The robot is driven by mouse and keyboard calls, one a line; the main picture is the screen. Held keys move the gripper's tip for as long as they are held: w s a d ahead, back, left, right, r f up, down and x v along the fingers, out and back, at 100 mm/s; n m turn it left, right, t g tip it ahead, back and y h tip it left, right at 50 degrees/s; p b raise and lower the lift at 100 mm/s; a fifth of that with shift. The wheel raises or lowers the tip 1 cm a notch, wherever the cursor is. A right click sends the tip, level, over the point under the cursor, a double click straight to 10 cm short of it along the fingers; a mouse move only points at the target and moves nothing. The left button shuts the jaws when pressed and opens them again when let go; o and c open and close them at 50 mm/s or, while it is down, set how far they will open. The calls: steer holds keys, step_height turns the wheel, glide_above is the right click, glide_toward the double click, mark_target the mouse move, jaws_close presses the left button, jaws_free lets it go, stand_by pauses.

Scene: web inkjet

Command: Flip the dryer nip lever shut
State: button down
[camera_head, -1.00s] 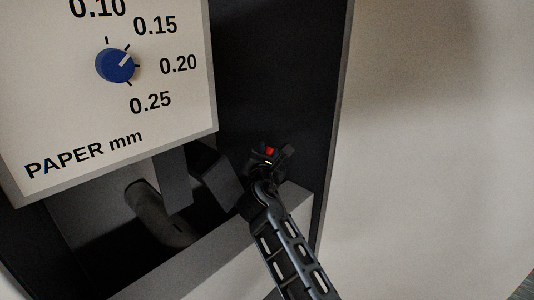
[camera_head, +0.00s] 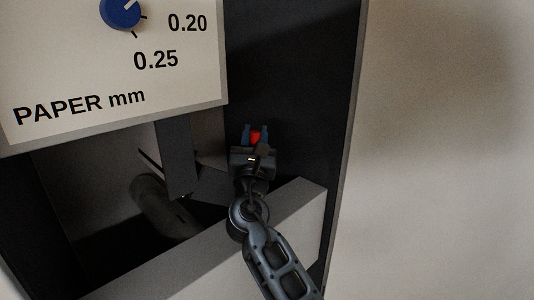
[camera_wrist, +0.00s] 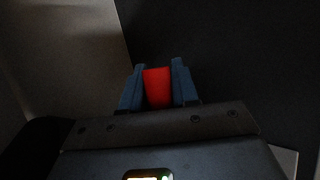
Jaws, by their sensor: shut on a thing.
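The red piece of the dryer nip lever (camera_head: 256,137) shows in the head view on the dark panel below and right of the paper dial plate. The red piece also fills the gap between the fingers in the wrist view (camera_wrist: 158,88). My gripper (camera_head: 257,132) is shut on it, with one blue-grey finger on each side. In the wrist view my gripper (camera_wrist: 158,80) points away from the camera with the red piece upright between its fingers. The rest of the lever and its pivot are hidden or too dark to tell.
A white plate (camera_head: 70,65) with a blue dial (camera_head: 120,11) and paper thickness marks stands at upper left. A dark roller (camera_head: 160,208) lies in the recess below it. A light grey ledge (camera_head: 190,265) runs in front. A plain pale wall (camera_head: 440,150) is at right.

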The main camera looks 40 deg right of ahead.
steer(key=shift+s+a+f+n+t+y+b, duration=0.1)
steer(key=shift+a+n+t+y+b, duration=0.25)
steer(key=shift+a+n+t+b, duration=1.2)
steer(key=shift+a+n+t+y+b, duration=0.35)
steer(key=shift+a+n+t+b, duration=0.6)
steer(key=shift+a+n+b, duration=0.65)
steer(key=shift+d+m, duration=0.2)
steer(key=shift+m, duration=0.05)
steer(key=c, duration=0.9)
jaws_free()
steer(key=shift+c, duration=0.2)
steer(key=b+v, duration=0.2)
steer(key=v, duration=0.5)
steer(key=shift+s+a+f, duration=0.2)
steer(key=shift+s, duration=0.1)
